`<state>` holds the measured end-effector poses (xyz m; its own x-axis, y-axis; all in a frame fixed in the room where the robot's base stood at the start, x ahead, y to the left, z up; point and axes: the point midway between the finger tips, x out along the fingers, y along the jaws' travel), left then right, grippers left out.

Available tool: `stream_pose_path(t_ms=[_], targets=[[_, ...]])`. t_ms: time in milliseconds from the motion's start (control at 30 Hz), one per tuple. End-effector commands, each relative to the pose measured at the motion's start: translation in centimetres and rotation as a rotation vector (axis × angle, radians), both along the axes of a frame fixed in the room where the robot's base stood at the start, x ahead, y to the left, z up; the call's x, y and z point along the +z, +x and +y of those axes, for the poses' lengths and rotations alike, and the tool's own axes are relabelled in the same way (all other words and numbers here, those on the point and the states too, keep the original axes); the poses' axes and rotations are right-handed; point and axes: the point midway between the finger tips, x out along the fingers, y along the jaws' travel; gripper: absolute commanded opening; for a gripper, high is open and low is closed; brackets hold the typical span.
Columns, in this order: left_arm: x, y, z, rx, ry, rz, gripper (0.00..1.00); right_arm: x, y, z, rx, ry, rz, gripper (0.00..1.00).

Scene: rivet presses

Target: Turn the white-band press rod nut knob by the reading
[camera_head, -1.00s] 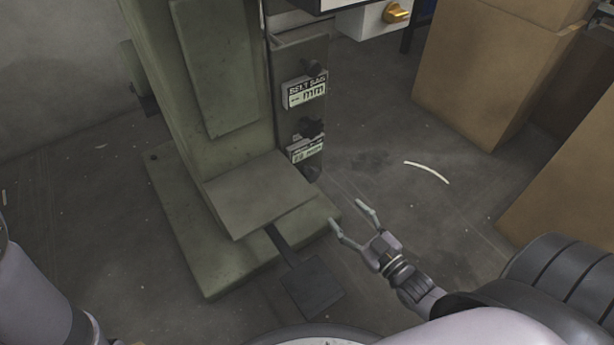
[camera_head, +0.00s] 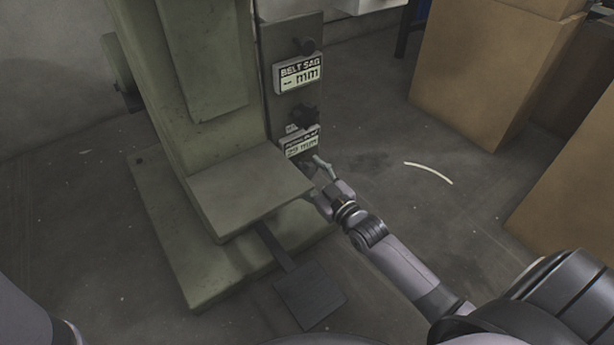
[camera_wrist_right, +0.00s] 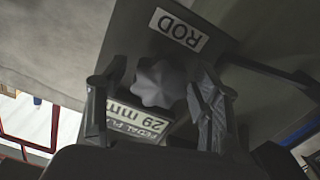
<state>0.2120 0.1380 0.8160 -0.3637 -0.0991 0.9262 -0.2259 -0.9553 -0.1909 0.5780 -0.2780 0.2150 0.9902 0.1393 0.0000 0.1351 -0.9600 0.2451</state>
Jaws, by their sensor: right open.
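The green press (camera_head: 205,130) stands left of centre in the head view; no white band shows on it. A grey lobed knob (camera_wrist_right: 158,83) sits beside a "ROD" label (camera_wrist_right: 179,31) in the right wrist view. The pedal play display (camera_head: 301,146) reads 29 mm and also shows upside down in the right wrist view (camera_wrist_right: 137,123). My right gripper (camera_head: 316,177) is open just below this display. In its wrist view its fingers (camera_wrist_right: 155,98) stand on either side of the knob; contact is unclear. My left gripper is out of view.
Above are a dark knob (camera_head: 304,117), the belt sag display (camera_head: 298,73) with no number, and another dark knob (camera_head: 303,46). A foot pedal (camera_head: 309,295) lies on the floor side. Cardboard boxes (camera_head: 490,75) stand right; the floor between is mostly clear.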

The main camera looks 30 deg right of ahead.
Motion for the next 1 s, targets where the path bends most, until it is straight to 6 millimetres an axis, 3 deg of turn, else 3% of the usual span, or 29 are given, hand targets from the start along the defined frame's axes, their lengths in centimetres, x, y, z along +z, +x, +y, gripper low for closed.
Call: stream_pose_path(t_ms=[200, 900, 1000], targets=[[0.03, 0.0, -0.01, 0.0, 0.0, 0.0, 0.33, 0.01, 0.02, 0.01, 0.0, 0.0, 0.0, 0.59], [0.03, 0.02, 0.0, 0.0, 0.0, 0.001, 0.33, -0.03, -0.02, 0.02, 0.0, 0.0, 0.001, 0.12], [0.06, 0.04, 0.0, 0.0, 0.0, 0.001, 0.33, -0.02, -0.02, 0.02, 0.0, 0.001, 0.001, 0.1]])
